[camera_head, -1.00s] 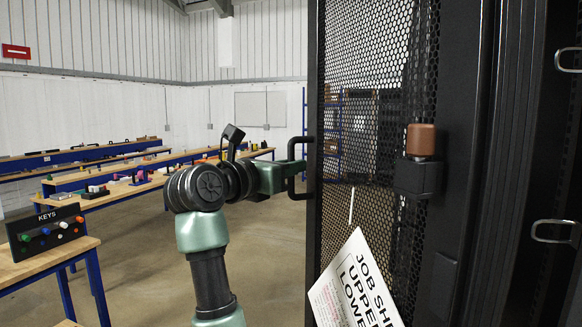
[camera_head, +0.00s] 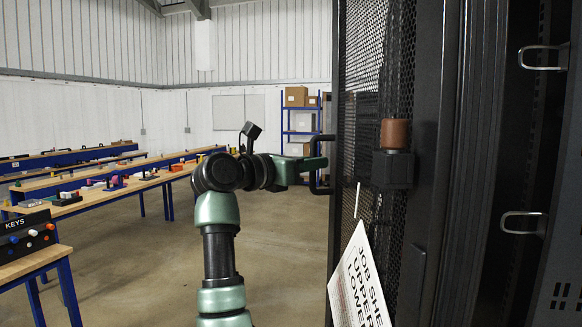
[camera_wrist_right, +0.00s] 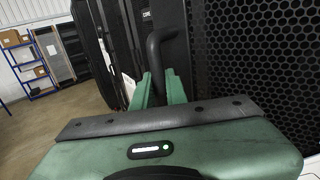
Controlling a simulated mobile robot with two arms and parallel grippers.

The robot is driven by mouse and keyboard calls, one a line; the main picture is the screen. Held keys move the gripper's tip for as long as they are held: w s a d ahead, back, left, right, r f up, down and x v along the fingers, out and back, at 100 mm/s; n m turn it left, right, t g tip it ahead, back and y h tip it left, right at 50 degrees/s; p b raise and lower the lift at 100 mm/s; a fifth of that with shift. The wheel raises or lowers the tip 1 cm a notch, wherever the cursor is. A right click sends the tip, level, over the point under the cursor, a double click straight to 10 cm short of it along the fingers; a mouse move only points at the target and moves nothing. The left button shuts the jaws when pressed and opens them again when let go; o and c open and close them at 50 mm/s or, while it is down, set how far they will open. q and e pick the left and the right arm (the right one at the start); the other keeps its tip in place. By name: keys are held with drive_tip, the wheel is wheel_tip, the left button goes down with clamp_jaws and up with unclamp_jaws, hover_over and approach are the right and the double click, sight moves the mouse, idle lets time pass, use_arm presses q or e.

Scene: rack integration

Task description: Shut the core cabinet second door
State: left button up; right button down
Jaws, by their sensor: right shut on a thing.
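The cabinet door (camera_head: 378,70) is a dark perforated mesh panel in a black frame, standing open at an angle in the head view. Its mesh also fills the right of the right wrist view (camera_wrist_right: 255,50). A black bar handle (camera_head: 320,165) stands out from the door's free edge; it shows in the right wrist view (camera_wrist_right: 158,45). My right gripper (camera_head: 312,163) is shut on this handle, its green fingers on both sides of it (camera_wrist_right: 160,88). My left gripper is not in view.
A black latch block with a brown knob (camera_head: 395,135) is near the door's hinge side. A white job sheet (camera_head: 358,285) hangs on the door. Metal pull handles (camera_head: 543,57) are inside at right. Workbenches, a KEYS box (camera_head: 28,235) and a blue shelf (camera_head: 302,122) stand at left and behind.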

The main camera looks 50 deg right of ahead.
sight(336, 164)
drive_tip(key=s+d+m+g+y+b, duration=0.1)
drive_tip(key=s+d+m+g+y, duration=0.1)
drive_tip(key=s+d+m+g, duration=0.2)
drive_tip(key=s+d+g, duration=0.3)
drive_tip(key=s+d, duration=0.2)
drive_tip(key=d, duration=0.1)
drive_tip(key=shift+s+d+r+m, duration=0.15)
drive_tip(key=shift+s+d+m, duration=0.1)
drive_tip(key=shift+m, duration=0.05)
drive_tip(key=c, duration=1.4)
unclamp_jaws()
drive_tip(key=shift+c, duration=0.2)
drive_tip(key=b+v, duration=0.2)
drive_tip(key=v, duration=0.6)
drive_tip(key=shift+b, duration=0.3)
